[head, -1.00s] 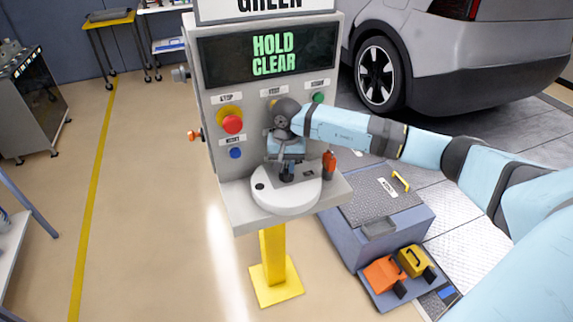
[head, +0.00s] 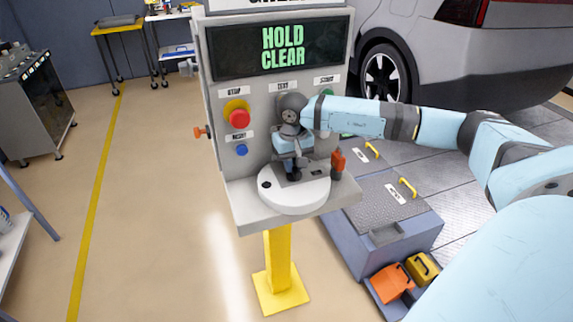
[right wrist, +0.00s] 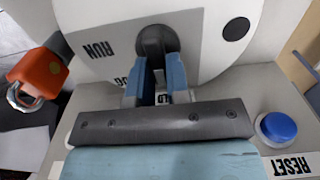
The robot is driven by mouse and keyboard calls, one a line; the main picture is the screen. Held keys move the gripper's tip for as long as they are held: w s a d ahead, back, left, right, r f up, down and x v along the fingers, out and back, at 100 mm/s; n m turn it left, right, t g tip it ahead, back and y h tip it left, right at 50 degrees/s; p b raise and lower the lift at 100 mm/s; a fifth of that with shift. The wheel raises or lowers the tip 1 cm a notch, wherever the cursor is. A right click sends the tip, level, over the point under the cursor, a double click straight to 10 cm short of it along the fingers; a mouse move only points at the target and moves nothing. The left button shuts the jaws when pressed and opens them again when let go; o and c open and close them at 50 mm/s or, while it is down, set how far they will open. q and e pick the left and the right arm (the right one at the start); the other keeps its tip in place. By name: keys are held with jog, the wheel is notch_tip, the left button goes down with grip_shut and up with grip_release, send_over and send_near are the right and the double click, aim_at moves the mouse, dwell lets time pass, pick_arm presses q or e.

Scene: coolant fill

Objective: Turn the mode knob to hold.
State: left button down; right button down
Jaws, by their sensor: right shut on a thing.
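The mode knob (right wrist: 157,40) is a dark round knob on a white round plate (head: 292,197) on the console's shelf. My right gripper (right wrist: 160,62) has its blue fingers on both sides of the knob and is shut on it. In the head view my right gripper (head: 292,168) points down at the plate and mostly hides the knob. In the wrist view a "RUN" label (right wrist: 97,49) shows left of the knob. The screen (head: 282,47) reads "HOLD CLEAR". My left gripper is not in view.
A red stop button (head: 239,118) and a blue reset button (head: 241,150) sit on the console's front. An orange-red padlock-like piece (head: 338,162) hangs close to the gripper's right. A car (head: 480,55) stands behind at the right.

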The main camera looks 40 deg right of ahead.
jog(key=c, duration=1.1)
grip_release()
jog(key=shift+r, duration=0.1)
notch_tip(320, 180, up, 14)
jog(key=shift+b, duration=0.45)
